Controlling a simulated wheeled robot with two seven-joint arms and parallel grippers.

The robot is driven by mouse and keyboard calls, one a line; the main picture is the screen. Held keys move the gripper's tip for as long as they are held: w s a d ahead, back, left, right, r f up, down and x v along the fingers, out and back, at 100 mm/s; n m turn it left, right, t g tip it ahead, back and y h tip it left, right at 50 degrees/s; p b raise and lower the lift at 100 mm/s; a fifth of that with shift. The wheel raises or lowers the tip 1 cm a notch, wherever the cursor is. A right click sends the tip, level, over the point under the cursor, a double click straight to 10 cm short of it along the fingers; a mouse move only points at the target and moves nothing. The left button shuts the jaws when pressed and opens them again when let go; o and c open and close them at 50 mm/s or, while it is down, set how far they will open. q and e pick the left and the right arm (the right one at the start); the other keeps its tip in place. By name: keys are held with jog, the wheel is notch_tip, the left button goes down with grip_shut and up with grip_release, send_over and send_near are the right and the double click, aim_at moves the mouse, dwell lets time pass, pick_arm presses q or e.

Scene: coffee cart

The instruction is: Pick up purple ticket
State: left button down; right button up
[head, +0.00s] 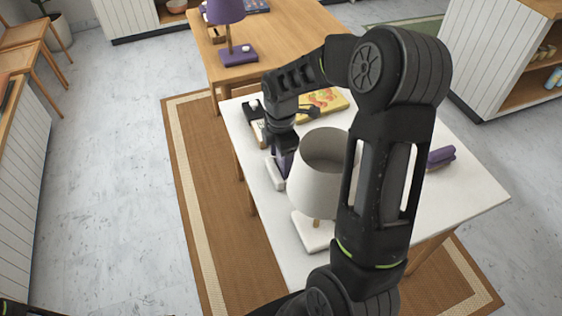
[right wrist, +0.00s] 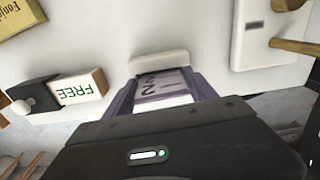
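The purple ticket (right wrist: 163,84), with dark print on a pale purple face, shows in the right wrist view beside a small white holder (right wrist: 158,62). In the head view, a sliver of purple (head: 287,162) shows under my right gripper (head: 284,150), by the white holder (head: 273,173) at the white table's left edge. In the right wrist view, the fingers of my right gripper (right wrist: 162,92) stand apart, one on each side of the ticket. Whether they touch it is unclear. My left gripper is not in view.
A white lamp (head: 325,185) stands close to the gripper on the white table (head: 470,195). A block marked FREE (right wrist: 80,90) sits left of the holder, and a yellow book (head: 322,103) lies behind. A purple object (head: 440,157) lies at the right.

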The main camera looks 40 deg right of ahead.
jog(key=c, duration=0.9)
notch_tip(320, 180, up, 10)
jog(key=shift+r, duration=0.1)
dwell(0.7)
jog(key=shift+r+p, duration=1.9)
jog(key=shift+r, duration=0.5)
